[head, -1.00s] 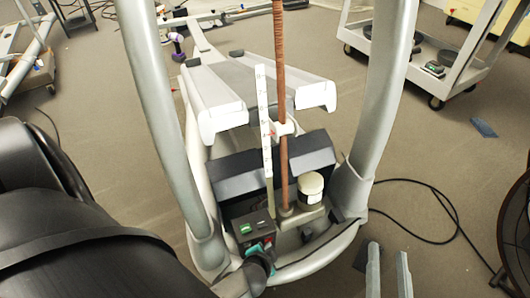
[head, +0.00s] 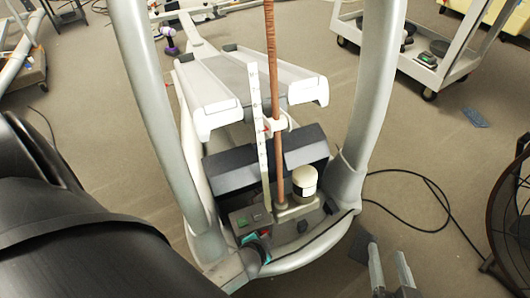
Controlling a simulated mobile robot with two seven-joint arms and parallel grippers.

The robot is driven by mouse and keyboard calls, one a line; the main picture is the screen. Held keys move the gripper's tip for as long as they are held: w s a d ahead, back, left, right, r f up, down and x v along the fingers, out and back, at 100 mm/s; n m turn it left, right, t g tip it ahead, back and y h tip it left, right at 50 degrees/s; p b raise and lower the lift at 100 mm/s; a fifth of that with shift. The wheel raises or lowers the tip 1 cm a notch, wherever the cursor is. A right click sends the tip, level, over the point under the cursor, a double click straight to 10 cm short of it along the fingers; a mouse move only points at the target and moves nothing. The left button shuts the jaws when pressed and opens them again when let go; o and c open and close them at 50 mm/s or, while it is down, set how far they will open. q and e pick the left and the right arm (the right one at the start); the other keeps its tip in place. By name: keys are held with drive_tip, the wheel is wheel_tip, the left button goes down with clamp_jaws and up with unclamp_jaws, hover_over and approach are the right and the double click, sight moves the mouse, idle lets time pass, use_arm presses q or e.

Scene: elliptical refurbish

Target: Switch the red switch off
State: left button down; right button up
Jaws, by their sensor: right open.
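A small dark control box (head: 246,219) sits low at the front of the elliptical machine, beside the foot of the brown post. Its top carries a small green rectangle (head: 241,223). A small red spot (head: 265,234), perhaps the red switch, shows on its front face next to a teal part (head: 253,239). It is too small to tell its position. My right gripper (head: 388,252) is open and empty at the bottom, to the right of the machine's base and apart from the box. My left gripper is not in view; a large black arm part of mine fills the lower left.
The machine's pale curved tubes (head: 372,85) rise on both sides of the box. A white-lidded jar (head: 304,181) and the brown post (head: 275,130) stand behind it. A black cable (head: 432,185) loops on the floor at right. A grey cart (head: 440,60) stands at back right.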

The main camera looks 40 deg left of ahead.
drive_tip(key=shift+d, duration=0.15)
drive_tip(key=shift+r+p, duration=0.8)
drive_tip(key=shift+p, duration=0.05)
drive_tip(key=shift+s+d, duration=0.1)
